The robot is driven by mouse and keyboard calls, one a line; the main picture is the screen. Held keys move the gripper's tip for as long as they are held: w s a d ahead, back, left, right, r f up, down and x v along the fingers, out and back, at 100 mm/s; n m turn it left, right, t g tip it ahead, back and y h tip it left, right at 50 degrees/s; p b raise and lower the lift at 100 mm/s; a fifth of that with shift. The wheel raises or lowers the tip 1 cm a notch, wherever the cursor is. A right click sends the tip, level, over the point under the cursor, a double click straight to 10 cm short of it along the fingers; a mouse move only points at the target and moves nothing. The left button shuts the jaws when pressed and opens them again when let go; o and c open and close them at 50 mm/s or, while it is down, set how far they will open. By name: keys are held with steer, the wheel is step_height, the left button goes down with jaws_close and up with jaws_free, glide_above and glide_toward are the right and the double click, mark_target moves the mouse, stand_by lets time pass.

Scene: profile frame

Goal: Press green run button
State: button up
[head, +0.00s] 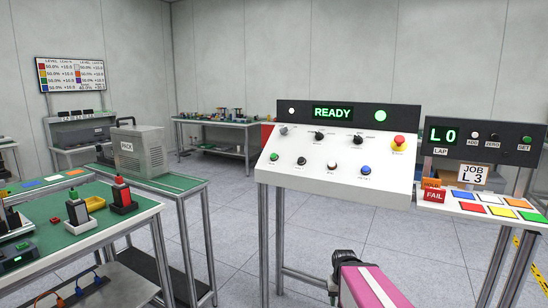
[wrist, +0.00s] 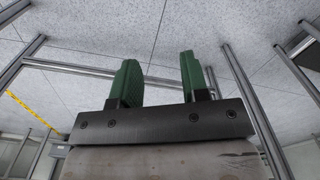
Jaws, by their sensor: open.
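A control panel (head: 340,185) with a sloped white face stands in the middle of the head view. A small green button (head: 274,157) sits at the lower left of that face; its label is too small to read. My gripper (wrist: 160,78) shows in the wrist view with its two green fingers apart and nothing between them. Behind the fingers are floor and metal frame legs, with no button in that view. In the head view my pink arm is low, in front of the panel and below its face; the fingers cannot be made out there.
The panel also has several knobs, a blue button (head: 366,170), a red mushroom button (head: 398,142), a lit READY display (head: 333,113) and a green lamp (head: 380,115). A second station (head: 480,180) stands close on the right. Green-topped benches (head: 95,226) are at left. Floor between is open.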

jaws_close()
stand_by(1.8)
